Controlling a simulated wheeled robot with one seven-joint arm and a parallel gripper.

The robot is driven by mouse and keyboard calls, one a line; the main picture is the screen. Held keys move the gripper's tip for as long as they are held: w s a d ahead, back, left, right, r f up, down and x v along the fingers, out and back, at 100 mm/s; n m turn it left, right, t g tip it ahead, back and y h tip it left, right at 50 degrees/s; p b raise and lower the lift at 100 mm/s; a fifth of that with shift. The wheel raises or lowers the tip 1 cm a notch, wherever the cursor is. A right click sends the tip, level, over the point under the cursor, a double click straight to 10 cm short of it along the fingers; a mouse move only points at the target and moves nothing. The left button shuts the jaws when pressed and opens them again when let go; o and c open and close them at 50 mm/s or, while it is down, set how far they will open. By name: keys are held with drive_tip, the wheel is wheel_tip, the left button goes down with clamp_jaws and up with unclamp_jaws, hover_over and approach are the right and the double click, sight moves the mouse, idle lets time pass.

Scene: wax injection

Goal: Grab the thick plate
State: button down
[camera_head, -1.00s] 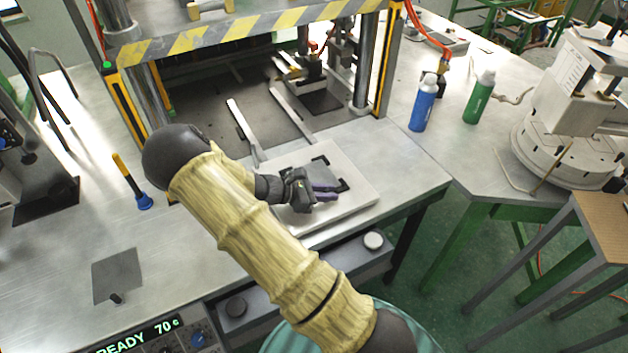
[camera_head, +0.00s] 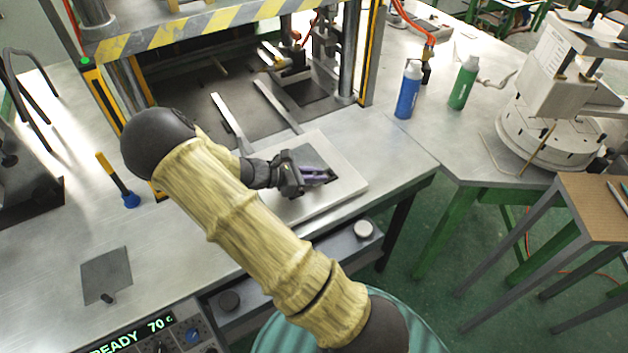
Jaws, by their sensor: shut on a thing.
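A dark grey square plate (camera_head: 313,155), which I take as the thick plate, shows at a pale square slab (camera_head: 345,185) at the front of the press. My gripper (camera_head: 318,174), black with purple-tinted fingers, is shut on the plate at its near side. The gripper hides the plate's near part. I cannot tell whether the plate rests on the slab or is a little above it. My arm crosses the picture from the lower right.
The press, with a striped beam (camera_head: 215,32) and two metal rails (camera_head: 230,122), stands behind the slab. A blue bottle (camera_head: 408,92) and a green bottle (camera_head: 463,84) stand to the right. A blue-tipped tool (camera_head: 130,199) is on the left. Table room is free around the slab.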

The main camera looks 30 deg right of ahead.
wheel_tip(320, 180, up, 25)
idle(0.7)
